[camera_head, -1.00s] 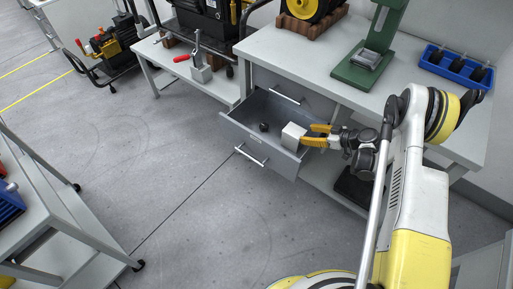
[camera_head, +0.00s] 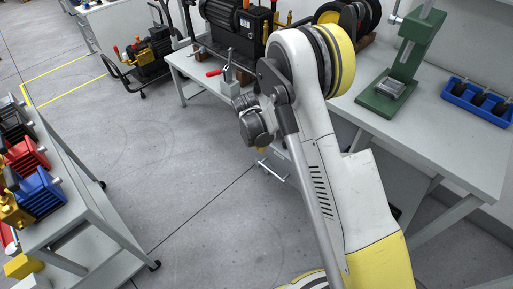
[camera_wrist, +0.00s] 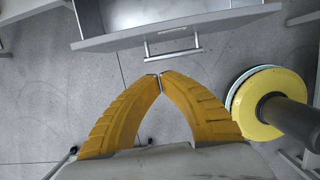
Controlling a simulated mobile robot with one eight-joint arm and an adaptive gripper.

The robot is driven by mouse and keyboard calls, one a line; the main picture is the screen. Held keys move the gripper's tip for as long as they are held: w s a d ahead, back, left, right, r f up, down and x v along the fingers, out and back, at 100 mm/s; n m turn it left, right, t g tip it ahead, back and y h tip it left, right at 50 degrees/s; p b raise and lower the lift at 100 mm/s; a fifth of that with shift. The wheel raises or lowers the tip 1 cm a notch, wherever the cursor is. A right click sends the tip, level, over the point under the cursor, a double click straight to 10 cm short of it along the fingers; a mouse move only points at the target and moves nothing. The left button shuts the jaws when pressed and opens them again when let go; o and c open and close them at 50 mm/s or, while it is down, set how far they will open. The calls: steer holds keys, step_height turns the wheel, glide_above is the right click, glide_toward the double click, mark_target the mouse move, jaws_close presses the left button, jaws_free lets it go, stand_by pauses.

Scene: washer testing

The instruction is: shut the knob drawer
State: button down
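The grey drawer (camera_wrist: 178,28) stands pulled out at the top of the wrist view. Its bar handle (camera_wrist: 172,48) faces my gripper. Part of its inside shows at the top edge, but no knob can be made out there. In the head view my arm hides most of the drawer; the handle (camera_head: 272,171) shows below my wrist. My gripper (camera_wrist: 160,80) has its yellow fingers brought together at the tips, with nothing between them. The tips appear just in front of the handle in the wrist view, apart from it.
The workbench (camera_head: 435,148) carries a green stand (camera_head: 402,75) and a blue bin (camera_head: 478,103). A lower table (camera_head: 190,68) with machinery stands behind. A cart (camera_head: 85,205) with coloured parts is at the left. The floor (camera_head: 185,165) between is clear.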

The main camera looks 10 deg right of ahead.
mark_target(269, 151)
steer(key=shift+w+d+f+b, duration=0.6)
steer(key=shift+d+f+b, duration=0.2)
steer(key=shift+f, duration=0.55)
steer(key=shift+w+d+f+b, duration=0.6)
steer(key=shift+d+f+b, duration=0.25)
steer(key=shift+f, duration=0.45)
steer(key=shift+w+d+f+b, duration=0.6)
steer(key=shift+d+f+b, duration=0.2)
steer(key=shift+f, duration=0.55)
steer(key=w+d, duration=0.8)
steer(key=d, duration=0.4)
steer(key=shift+w, duration=0.35)
steer(key=shift+a, duration=0.15)
